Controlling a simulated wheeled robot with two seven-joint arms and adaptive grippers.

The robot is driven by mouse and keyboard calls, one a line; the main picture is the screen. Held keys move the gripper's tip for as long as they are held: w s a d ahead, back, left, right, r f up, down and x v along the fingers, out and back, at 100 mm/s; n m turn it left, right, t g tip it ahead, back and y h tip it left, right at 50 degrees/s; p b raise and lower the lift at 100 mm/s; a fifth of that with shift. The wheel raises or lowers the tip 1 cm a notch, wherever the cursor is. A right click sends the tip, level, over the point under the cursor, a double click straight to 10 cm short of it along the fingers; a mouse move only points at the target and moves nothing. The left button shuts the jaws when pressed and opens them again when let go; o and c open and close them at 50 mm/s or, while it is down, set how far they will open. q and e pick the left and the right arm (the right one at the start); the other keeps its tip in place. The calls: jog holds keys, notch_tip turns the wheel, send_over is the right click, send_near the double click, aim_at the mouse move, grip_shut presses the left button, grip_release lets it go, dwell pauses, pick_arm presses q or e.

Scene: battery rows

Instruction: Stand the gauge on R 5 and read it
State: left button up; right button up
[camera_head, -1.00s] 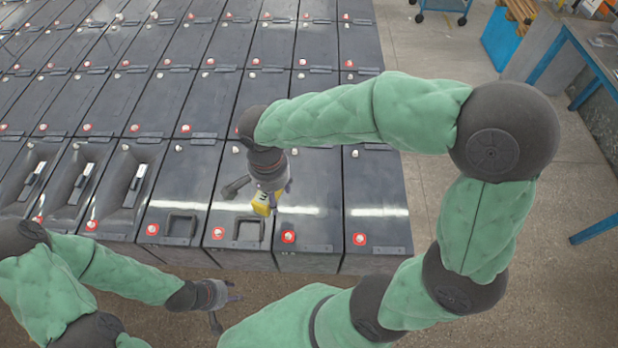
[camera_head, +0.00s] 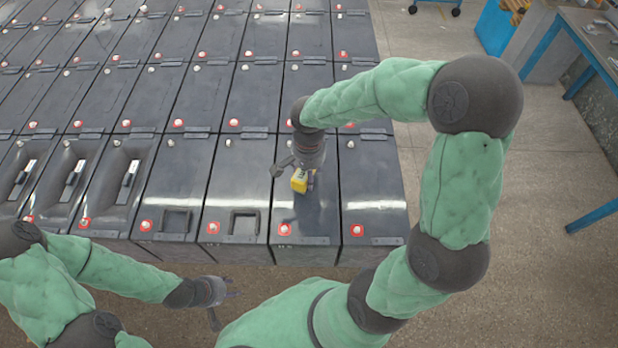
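The gauge (camera_head: 300,181) is a small yellow block with a dark face. My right gripper (camera_head: 299,171) is shut on it and points down over a front-row battery (camera_head: 305,215), the second from the right end. One finger sticks out to the left of the gauge. I cannot tell whether the gauge touches the battery top. No label reading R 5 is legible, and the gauge's reading is too small to make out. My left gripper (camera_head: 226,305) is open and empty, low in front of the row, with its fingers apart.
Rows of dark batteries with red and white terminals fill the left and middle. Two front batteries have square recesses (camera_head: 243,222); several at left have deeper hollows with handles (camera_head: 128,182). The right end battery (camera_head: 366,190) is clear on top. A blue-framed bench (camera_head: 590,50) stands far right, beyond open floor.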

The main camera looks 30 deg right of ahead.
notch_tip(320, 180, down, 3)
jog(key=shift+w+d+f, duration=0.1)
jog(key=shift+f, duration=0.05)
jog(key=shift+f+b, duration=0.1)
jog(key=shift+b, duration=0.3)
jog(key=o, duration=1.3)
jog(key=shift+o, duration=0.2)
notch_tip(320, 180, up, 12)
jog(key=shift+r+p, duration=0.15)
jog(key=shift+p, duration=1.05)
